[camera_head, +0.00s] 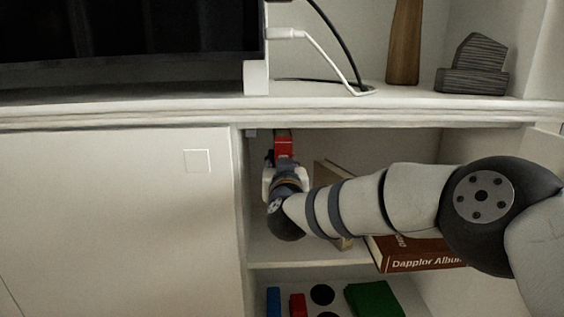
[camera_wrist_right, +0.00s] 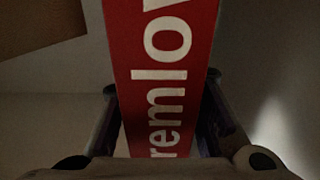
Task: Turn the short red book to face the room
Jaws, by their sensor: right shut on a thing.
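The short red book (camera_head: 284,144) is inside the open cabinet, near its left wall, mostly hidden behind my right gripper in the head view. In the right wrist view the red book (camera_wrist_right: 160,60) shows a red face with large white letters reading "remlo", the rest cut off. My right gripper (camera_head: 284,166) is shut on the red book, with one finger on each side of it, as the right wrist view (camera_wrist_right: 162,125) also shows. My left gripper is not in view.
A brown "Dapplor Album" book (camera_head: 425,262) lies on the shelf (camera_head: 300,254) at right, and a tan board-like thing (camera_head: 325,173) leans behind my arm. Red, blue and green things (camera_head: 375,299) lie below. The cabinet top (camera_head: 200,106) is close above my gripper.

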